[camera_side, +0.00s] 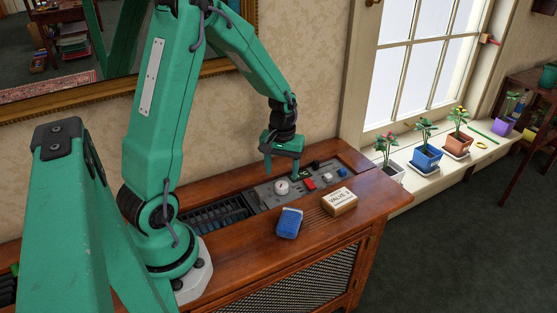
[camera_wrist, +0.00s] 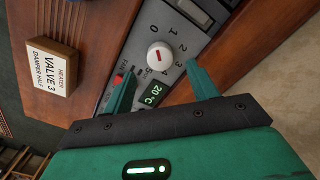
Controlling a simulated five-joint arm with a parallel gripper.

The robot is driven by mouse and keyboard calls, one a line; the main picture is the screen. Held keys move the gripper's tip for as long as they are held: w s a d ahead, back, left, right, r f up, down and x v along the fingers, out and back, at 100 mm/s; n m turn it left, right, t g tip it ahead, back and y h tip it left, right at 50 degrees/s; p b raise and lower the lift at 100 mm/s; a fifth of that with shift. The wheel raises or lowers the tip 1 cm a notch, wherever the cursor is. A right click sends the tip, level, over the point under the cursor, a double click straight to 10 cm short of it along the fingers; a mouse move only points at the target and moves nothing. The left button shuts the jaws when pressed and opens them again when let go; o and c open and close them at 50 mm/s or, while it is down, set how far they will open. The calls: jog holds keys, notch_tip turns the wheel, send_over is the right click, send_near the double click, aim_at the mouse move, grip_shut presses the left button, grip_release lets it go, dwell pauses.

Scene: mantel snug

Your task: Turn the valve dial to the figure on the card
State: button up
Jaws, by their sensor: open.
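The valve dial (camera_wrist: 160,56) is a round white knob with a short red mark, set in a grey panel with figures around its edge. It also shows in the side view (camera_side: 282,187). In the wrist view, figures 1 to 4 are readable; I cannot tell exactly which one the mark points at. The card (camera_wrist: 48,68) on a wooden block reads "HEATER VALVE 3 DAMPER HALF"; it lies right of the panel in the side view (camera_side: 340,202). My gripper (camera_side: 282,173) is open and empty above the dial, its fingers apart from the knob.
A green display (camera_wrist: 152,95) reads 20 °C beside the dial. A red control (camera_side: 310,184) sits on the panel. A blue box (camera_side: 289,223) lies on the wooden cabinet top (camera_side: 250,258) in front. Potted plants (camera_side: 427,155) stand on the windowsill.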

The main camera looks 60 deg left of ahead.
aim_at(282, 184)
jog(key=shift+f, duration=2.4)
jog(key=c, duration=1)
